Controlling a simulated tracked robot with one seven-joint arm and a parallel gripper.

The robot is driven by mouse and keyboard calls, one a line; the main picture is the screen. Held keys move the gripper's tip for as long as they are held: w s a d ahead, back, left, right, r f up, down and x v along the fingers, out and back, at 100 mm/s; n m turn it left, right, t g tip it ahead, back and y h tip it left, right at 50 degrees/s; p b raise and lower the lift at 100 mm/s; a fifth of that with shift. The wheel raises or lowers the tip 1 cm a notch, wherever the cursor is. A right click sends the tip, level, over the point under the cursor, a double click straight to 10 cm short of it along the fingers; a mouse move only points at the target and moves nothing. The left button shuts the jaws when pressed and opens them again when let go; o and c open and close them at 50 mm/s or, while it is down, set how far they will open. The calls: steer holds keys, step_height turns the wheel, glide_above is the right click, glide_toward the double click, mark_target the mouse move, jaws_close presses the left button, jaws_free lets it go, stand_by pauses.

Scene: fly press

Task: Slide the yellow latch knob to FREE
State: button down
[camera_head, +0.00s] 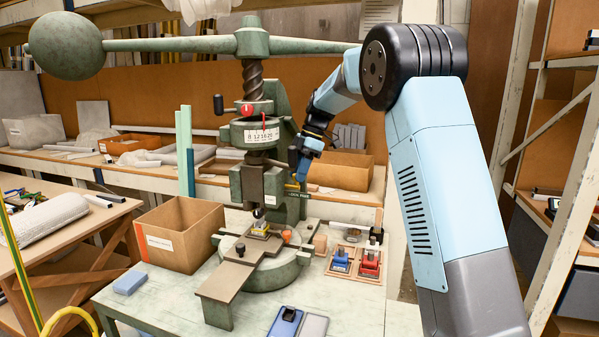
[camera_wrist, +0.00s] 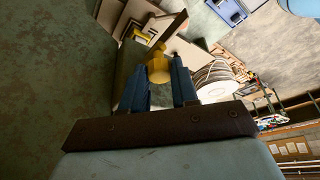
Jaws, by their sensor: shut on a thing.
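The yellow latch knob (camera_wrist: 158,68) sits between the two blue fingers of my gripper (camera_wrist: 160,82) in the wrist view. The fingers are shut on it near their tips. In the head view my gripper (camera_head: 299,178) reaches in from the right to the right side of the green fly press (camera_head: 282,207). A small dark label plate (camera_head: 298,194) with LOCK and FREE lettering is just below the fingertips. In the head view the knob is mostly hidden by my gripper, and I cannot tell its exact place along the slot.
A cardboard box (camera_head: 182,231) stands left of the press. Wooden trays (camera_head: 341,264) with blue and red tooling lie to the right. The press's long handle bar (camera_head: 170,45) crosses overhead with a ball weight at the left.

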steer(key=shift+d, duration=0.15)
steer(key=shift+s+d, duration=0.2)
steer(key=shift+d, duration=0.3)
steer(key=shift+s+d, duration=0.2)
steer(key=shift+d, duration=0.3)
steer(key=c, duration=1.1)
jaws_free()
steer(key=shift+d, duration=0.1)
steer(key=shift+c, duration=0.2)
steer(key=shift+r, duration=0.15)
steer(key=v, duration=1.1)
steer(key=shift+r, duration=0.3)
steer(key=shift+d, duration=0.15)
